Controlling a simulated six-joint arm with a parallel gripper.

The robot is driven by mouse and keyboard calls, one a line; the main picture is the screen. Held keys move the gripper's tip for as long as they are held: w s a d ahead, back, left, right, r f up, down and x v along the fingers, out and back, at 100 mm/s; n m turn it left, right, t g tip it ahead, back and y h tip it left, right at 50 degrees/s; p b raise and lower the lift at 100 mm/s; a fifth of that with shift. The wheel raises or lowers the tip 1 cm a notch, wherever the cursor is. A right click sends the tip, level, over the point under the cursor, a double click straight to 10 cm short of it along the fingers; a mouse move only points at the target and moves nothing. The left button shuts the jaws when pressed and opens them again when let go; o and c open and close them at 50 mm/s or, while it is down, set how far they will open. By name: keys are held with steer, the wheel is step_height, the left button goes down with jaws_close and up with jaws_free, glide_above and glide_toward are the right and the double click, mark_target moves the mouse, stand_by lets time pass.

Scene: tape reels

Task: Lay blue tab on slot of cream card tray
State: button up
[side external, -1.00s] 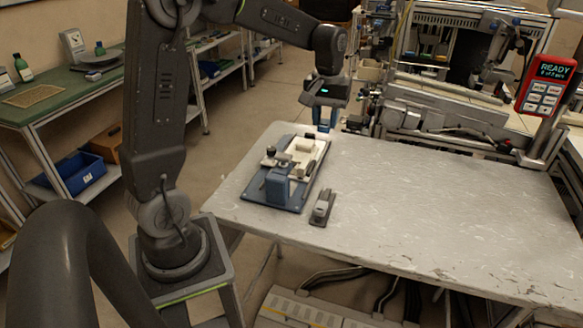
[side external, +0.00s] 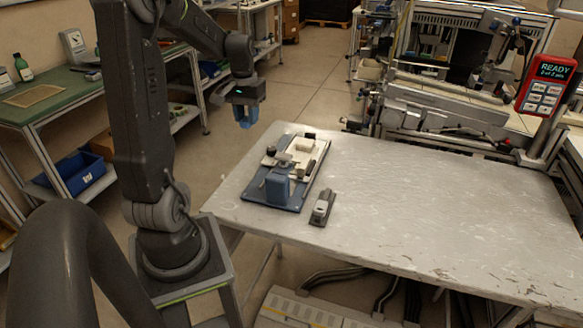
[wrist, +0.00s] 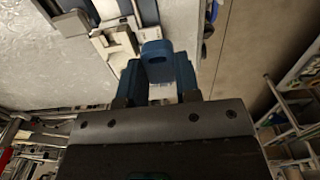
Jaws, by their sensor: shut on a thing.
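My gripper (side external: 246,119) hangs in the air past the left far edge of the table, left of the cream card tray (side external: 308,149). It points down, and its blue fingers look shut. In the wrist view, a blue tab (wrist: 156,56) with a rounded end shows between the fingers of my gripper (wrist: 158,78), which is shut on it. The cream tray sits on a blue-grey base plate (side external: 256,186) on the table. Part of the cream tray also shows at the top of the wrist view (wrist: 118,40). I cannot make out the slot clearly.
A blue block (side external: 278,186) stands at the near end of the base plate. A small grey and black device (side external: 323,208) lies right of it. The right part of the table (side external: 430,220) is clear. A red panel (side external: 546,84) reading READY stands at the far right.

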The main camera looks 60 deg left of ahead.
steer(key=shift+f, duration=0.55)
steer(key=shift+w+d+f, duration=0.95)
steer(key=shift+w+f, duration=0.75)
steer(key=shift+f, duration=0.15)
steer(key=shift+w+d+f, duration=0.9)
steer(key=shift+w+f, duration=0.85)
steer(key=shift+f, duration=0.15)
steer(key=shift+w+d+f, duration=0.95)
steer(key=shift+w+f, duration=0.75)
steer(key=shift+f, duration=0.15)
steer(key=shift+f, duration=0.35)
steer(key=shift+f, duration=0.2)
steer(key=o, duration=0.8)
